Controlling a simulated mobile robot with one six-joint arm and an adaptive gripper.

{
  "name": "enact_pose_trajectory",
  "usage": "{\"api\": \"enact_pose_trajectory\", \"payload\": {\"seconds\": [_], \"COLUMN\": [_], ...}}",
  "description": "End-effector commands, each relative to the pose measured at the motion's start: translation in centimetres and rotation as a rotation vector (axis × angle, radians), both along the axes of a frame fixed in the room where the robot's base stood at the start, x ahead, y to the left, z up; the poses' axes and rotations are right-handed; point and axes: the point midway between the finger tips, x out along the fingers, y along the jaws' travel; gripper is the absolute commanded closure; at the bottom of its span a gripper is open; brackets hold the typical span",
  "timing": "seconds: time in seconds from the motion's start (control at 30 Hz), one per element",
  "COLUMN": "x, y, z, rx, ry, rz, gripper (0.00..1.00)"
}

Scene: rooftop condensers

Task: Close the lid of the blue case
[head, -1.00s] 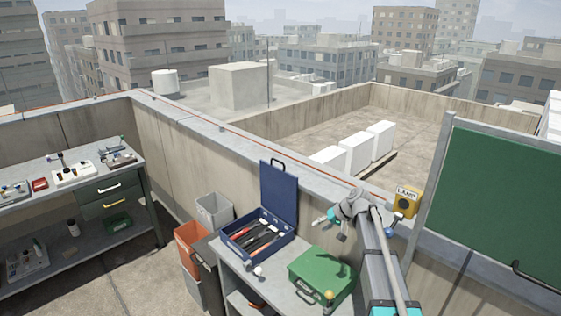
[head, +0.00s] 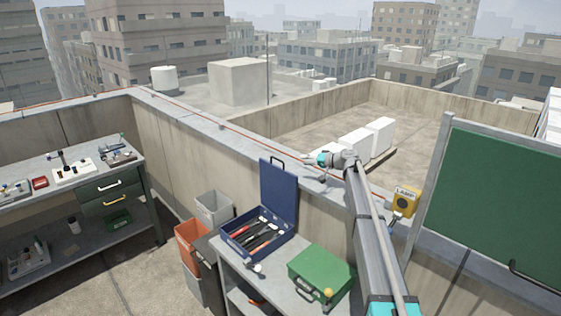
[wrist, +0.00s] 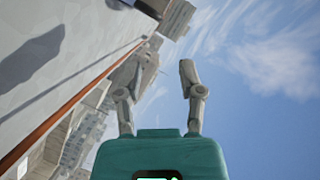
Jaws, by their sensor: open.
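The blue case (head: 262,252) sits on the grey bench by the wall, with several red- and black-handled tools inside. Its lid (head: 278,195) stands open, nearly upright, at the back, with a dark handle on its top edge. My gripper (head: 309,160) is up near the wall top, to the right of the lid's upper edge and apart from it in the head view. In the wrist view my gripper (wrist: 162,72) has its fingers spread, with nothing between them.
A green case (head: 320,270) sits on the bench right of the blue case. A yellow lamp box (head: 404,201) and a green board (head: 495,205) stand farther right. Grey (head: 213,208) and orange (head: 190,245) bins stand left of the bench. The wall top runs behind.

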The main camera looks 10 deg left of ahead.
Motion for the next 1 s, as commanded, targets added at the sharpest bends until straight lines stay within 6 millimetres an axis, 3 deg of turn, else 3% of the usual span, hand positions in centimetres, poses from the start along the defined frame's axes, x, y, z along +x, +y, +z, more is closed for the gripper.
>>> {"api": "enact_pose_trajectory", "payload": {"seconds": [0.27,0.47,1.0], "x": [0.2,0.8,3.3], "y": [0.6,2.2,9.7], "z": [-0.2,-0.6,-2.3], "rx": [-0.001,-0.001,-0.001], "ry": [0.001,0.001,0.001], "rz": [0.002,0.003,0.003], "gripper": [0.5,0.5,0.5]}}
